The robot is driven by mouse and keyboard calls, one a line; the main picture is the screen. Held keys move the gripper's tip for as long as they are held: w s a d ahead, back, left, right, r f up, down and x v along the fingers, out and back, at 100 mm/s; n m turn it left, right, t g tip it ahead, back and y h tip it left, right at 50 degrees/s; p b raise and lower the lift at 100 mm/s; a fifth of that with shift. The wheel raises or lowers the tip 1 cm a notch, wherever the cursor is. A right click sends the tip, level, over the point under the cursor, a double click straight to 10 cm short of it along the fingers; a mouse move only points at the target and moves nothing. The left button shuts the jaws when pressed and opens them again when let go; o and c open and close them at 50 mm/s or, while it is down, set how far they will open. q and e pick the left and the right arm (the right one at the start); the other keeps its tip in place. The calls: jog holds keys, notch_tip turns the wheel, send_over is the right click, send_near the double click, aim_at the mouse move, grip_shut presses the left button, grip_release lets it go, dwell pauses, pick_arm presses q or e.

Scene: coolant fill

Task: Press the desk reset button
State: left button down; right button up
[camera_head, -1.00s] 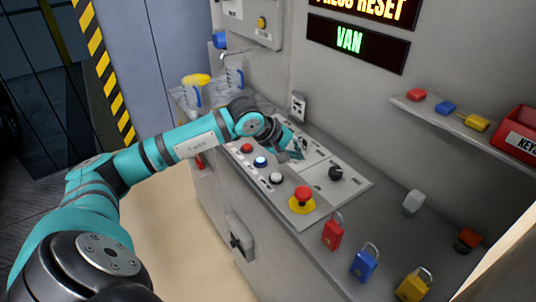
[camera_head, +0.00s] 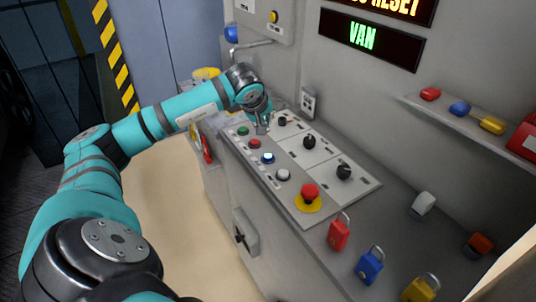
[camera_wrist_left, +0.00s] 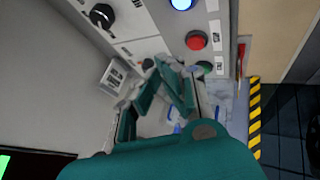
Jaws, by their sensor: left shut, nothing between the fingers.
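The desk panel (camera_head: 300,165) carries a row of buttons: a green button (camera_head: 243,131), a red button (camera_head: 255,144), a lit blue button (camera_head: 268,158) and a white button (camera_head: 283,175). Their labels are too small to read, so I cannot tell which is reset. My left gripper (camera_head: 262,129) is shut and empty, pointing down over the far part of the panel, close to the green and red buttons. In the left wrist view its fingers (camera_wrist_left: 172,88) are beside the red button (camera_wrist_left: 196,40) and the partly hidden green button (camera_wrist_left: 205,67). The lit blue button (camera_wrist_left: 181,3) is at the top edge.
A red mushroom button (camera_head: 309,192) on a yellow base sits at the row's near end. Black knobs (camera_head: 309,142) stand beside the row. Red, blue and yellow padlocks (camera_head: 370,265) stand on the near desk. A wall sign (camera_head: 370,37) reads "VAN".

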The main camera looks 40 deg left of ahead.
aim_at(266, 154)
pick_arm(q)
notch_tip(266, 154, down, 8)
jog(key=b, duration=0.5)
jog(key=shift+f+b, duration=0.15)
jog(key=shift+b, duration=0.25)
jog(key=shift+f, duration=0.1)
dwell(0.8)
jog(key=shift+f+b, duration=0.3)
jog(key=shift+b, duration=0.1)
jog(key=shift+f+b, duration=0.45)
jog(key=shift+f, duration=0.1)
dwell(0.5)
jog(key=shift+r, duration=0.1)
jog(key=shift+r+p, duration=0.65)
jog(key=shift+r, duration=0.2)
jog(key=shift+r, duration=0.15)
